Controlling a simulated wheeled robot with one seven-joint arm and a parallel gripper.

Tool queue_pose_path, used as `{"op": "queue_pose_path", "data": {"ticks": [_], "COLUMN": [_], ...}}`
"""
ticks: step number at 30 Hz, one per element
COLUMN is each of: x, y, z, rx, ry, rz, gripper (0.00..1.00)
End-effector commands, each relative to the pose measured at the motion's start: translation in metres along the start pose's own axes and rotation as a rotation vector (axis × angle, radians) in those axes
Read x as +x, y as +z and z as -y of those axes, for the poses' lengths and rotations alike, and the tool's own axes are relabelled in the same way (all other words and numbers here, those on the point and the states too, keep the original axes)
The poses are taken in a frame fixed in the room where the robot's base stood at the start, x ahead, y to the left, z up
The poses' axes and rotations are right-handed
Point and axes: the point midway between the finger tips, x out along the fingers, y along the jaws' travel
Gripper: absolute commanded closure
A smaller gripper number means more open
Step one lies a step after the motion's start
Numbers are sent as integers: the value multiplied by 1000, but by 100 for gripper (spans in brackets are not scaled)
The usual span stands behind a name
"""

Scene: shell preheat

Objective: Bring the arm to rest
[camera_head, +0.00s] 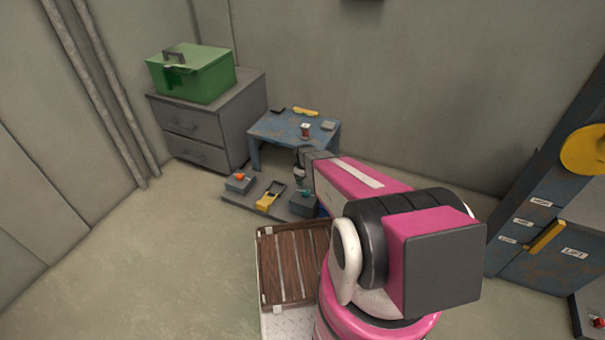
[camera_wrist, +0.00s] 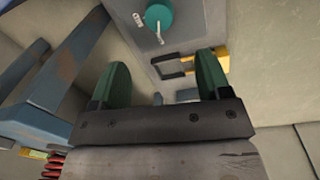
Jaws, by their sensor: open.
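My arm (camera_head: 360,190) is pink and black and reaches from the lower middle of the head view toward the low grey platform by the blue table. My gripper (camera_wrist: 165,88) shows in the wrist view with its two green fingers apart and nothing between them. Beyond the fingers is a grey box with a teal knob (camera_wrist: 158,17), marked with a label. The teal knob also shows in the head view (camera_head: 307,189), close to the end of my arm. The gripper's fingers are mostly hidden in the head view.
A blue table (camera_head: 268,127) with small items stands behind the low platform (camera_head: 236,203). The platform bears an orange-knobbed box (camera_head: 240,183) and a yellow item (camera_head: 268,198). A grey cabinet (camera_head: 239,120) bears a green case (camera_head: 205,78). A blue cabinet (camera_head: 540,225) stands right. Floor at left is clear.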

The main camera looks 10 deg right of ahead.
Motion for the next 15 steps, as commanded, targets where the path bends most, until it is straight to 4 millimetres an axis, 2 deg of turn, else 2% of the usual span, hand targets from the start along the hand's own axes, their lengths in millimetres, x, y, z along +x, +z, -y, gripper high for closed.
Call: {"op": "queue_pose_path", "data": {"ticks": [5,8,11,15], "x": [0,-12,-45,-114], "y": [0,6,19,52], "z": [0,4,14,39], "rx": [1,21,88,249], "ry": [0,-1,-4,-17], "rz": [0,0,-2,-1], "gripper": [29,29,29,29]}}
